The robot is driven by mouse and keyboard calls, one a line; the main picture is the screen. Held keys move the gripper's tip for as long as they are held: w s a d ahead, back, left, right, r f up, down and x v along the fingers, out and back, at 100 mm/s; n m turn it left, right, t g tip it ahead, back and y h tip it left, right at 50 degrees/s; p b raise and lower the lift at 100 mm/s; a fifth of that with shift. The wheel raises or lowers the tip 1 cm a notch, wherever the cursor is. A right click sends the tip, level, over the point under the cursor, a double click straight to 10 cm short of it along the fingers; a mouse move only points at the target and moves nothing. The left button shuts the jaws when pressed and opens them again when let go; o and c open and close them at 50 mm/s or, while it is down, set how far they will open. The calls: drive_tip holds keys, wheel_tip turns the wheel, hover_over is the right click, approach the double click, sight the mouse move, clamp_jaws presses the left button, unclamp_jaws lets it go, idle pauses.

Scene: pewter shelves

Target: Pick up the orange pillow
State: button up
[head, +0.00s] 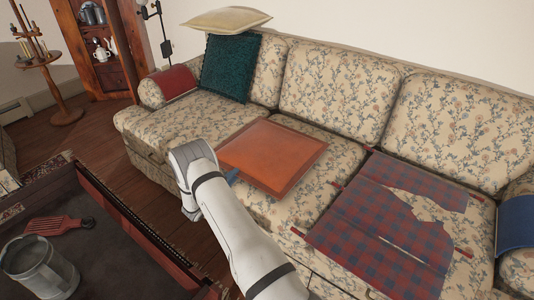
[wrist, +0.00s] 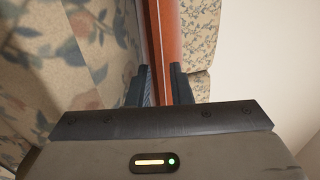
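The orange pillow (head: 272,155) is a flat square with a darker border, lying roughly level over the middle of the floral sofa's seat. Whether it rests fully on the seat is unclear. My gripper (head: 233,175) is at its near left edge, mostly hidden behind my white arm in the head view. In the wrist view, the orange pillow (wrist: 170,45) runs between the two dark fingers of my gripper (wrist: 161,88). They are close together on either side of its edge and appear shut on it.
A teal pillow (head: 229,68) with a cream pillow (head: 228,19) on top stands at the sofa's left. A red-and-blue plaid cloth (head: 360,222) lies on the right seat. A dark table (head: 110,245) with a metal mug (head: 38,268) and red comb (head: 60,225) is at lower left.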

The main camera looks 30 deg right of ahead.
drive_tip(key=shift+c, duration=0.5)
clamp_jaws()
